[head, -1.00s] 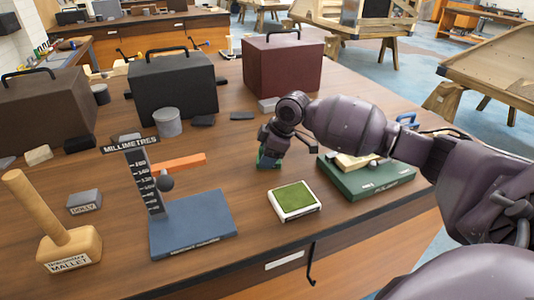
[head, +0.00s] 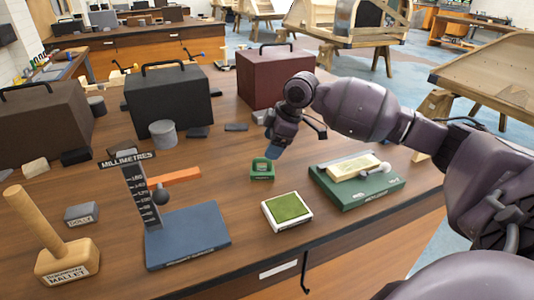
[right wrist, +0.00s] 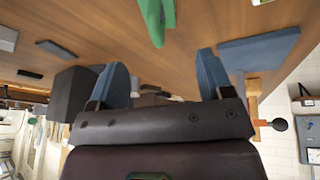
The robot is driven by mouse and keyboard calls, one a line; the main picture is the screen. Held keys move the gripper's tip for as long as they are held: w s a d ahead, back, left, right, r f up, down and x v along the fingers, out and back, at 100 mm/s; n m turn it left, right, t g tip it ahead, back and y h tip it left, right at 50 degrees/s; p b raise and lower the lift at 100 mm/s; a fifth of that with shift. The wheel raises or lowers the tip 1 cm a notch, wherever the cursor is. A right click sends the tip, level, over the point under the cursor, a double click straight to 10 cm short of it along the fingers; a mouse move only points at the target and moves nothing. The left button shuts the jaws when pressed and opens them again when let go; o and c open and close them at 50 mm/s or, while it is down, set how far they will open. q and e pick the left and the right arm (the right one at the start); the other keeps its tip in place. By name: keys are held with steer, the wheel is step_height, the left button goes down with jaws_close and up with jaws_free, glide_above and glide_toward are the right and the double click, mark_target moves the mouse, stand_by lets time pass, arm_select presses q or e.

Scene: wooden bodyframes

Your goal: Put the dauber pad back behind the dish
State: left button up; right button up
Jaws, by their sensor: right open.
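The dauber pad (head: 262,171), a small green block with a handle, stands upright on the bench just behind the dish. The dish (head: 287,211) is white and square with a green surface inside, near the front edge. My right gripper (head: 274,153) is up behind the dauber pad and apart from it. In the right wrist view its two blue fingers (right wrist: 162,78) are spread with nothing between them, and the green dauber pad (right wrist: 157,18) shows at the top edge. My left gripper is not in view.
A green box (head: 357,188) with a pale block on it lies right of the dish. A blue-based height gauge (head: 190,236) and a wooden mallet (head: 68,259) stand at left. Dark cases (head: 170,97) stand at the back. Bench between the gauge and dish is clear.

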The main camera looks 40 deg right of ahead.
steer(key=shift+v, duration=1.55)
